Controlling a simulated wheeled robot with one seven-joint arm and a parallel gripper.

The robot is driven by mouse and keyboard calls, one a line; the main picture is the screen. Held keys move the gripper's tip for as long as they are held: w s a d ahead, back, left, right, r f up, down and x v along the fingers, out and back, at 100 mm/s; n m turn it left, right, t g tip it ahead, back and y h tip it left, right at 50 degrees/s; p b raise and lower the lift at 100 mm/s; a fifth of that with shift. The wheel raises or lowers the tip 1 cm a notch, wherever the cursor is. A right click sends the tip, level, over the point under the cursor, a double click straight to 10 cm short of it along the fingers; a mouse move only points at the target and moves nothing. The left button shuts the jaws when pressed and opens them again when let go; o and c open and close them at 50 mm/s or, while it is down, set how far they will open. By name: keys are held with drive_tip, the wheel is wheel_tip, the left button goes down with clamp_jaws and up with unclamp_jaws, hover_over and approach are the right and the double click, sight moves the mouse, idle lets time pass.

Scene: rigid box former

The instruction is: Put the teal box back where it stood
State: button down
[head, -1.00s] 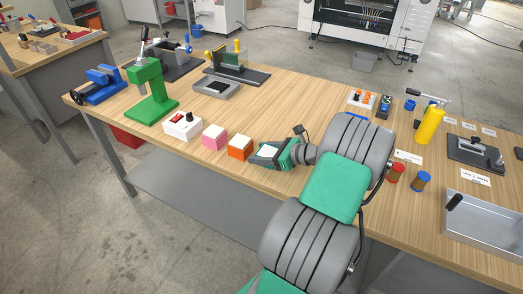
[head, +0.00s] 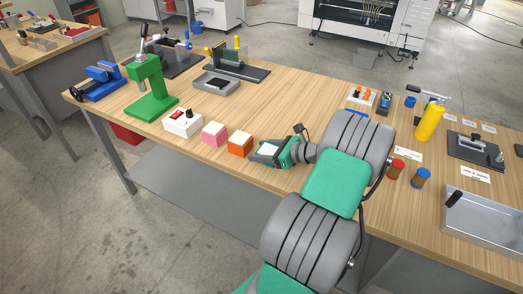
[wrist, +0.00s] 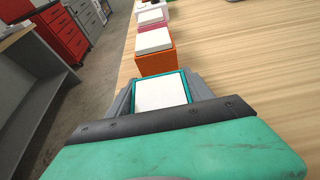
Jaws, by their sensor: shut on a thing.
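The teal box (wrist: 188,88) with a white top is between the fingers of my gripper (wrist: 160,92) in the wrist view. My gripper is shut on it. In the head view the box's white top (head: 268,149) shows at the end of my gripper (head: 266,152), near the table's front edge. The orange box (head: 239,145) is just to the left of it, and in the wrist view the orange box (wrist: 155,60) lies straight ahead of the fingers. Whether the teal box's underside touches the table is hidden.
A pink box (head: 214,134) and a white switch box (head: 183,123) continue the row to the left. A green press (head: 150,90) stands beyond them. The wooden table (head: 300,105) behind the row is clear. The front edge runs close by.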

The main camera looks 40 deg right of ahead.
drive_tip(key=shift+f, duration=0.4)
drive_tip(key=shift+c, duration=1.6)
unclamp_jaws()
drive_tip(key=v, duration=0.8)
drive_tip(key=shift+w, duration=0.1)
drive_tip(key=shift+a, duration=0.1)
